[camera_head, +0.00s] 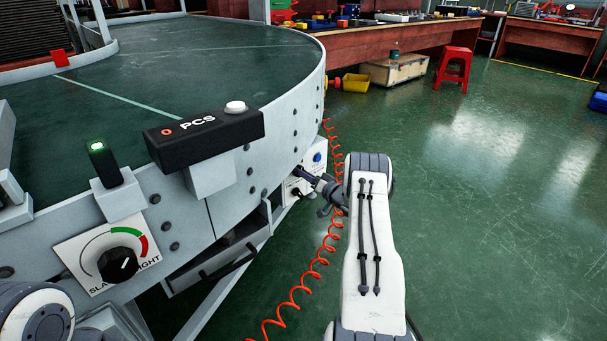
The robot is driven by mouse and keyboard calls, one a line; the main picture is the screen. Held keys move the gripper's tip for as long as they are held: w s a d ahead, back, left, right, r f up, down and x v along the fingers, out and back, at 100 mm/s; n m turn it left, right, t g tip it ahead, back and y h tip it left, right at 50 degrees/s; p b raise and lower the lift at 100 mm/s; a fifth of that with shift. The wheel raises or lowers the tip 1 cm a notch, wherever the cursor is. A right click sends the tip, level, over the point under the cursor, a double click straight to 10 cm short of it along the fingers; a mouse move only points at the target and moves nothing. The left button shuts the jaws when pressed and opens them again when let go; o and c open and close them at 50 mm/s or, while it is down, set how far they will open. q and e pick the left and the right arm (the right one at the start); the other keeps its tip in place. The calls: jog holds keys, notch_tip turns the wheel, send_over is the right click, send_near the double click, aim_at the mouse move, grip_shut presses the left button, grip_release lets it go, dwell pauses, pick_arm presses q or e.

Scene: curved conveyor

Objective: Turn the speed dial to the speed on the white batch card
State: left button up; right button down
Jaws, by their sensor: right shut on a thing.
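My right gripper (304,175) reaches to a white control box (314,155) on the outer side of the curved conveyor. The box has a blue button (317,157). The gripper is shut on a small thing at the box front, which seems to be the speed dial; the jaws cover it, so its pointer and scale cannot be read. A black knob (119,264) on a white plate with a green and red arc, marked SLACK and TIGHT, is on the near left conveyor side. I cannot make out a white batch card. My left gripper is out of view.
A black counter box (205,137) reading 0 PCS, with a white button, sits on the conveyor rim. A green-lit lamp (98,147) stands left of it. A red coiled hose (301,290) hangs beside my right arm. A red stool (455,67) stands on clear floor behind.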

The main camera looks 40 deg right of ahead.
jog(key=shift+c, duration=1.5)
grip_release()
jog(key=shift+s, duration=0.15)
jog(key=s+p, duration=0.4)
jog(key=s, duration=0.6)
jog(key=shift+s+d, duration=0.15)
jog(key=shift+d, duration=0.25)
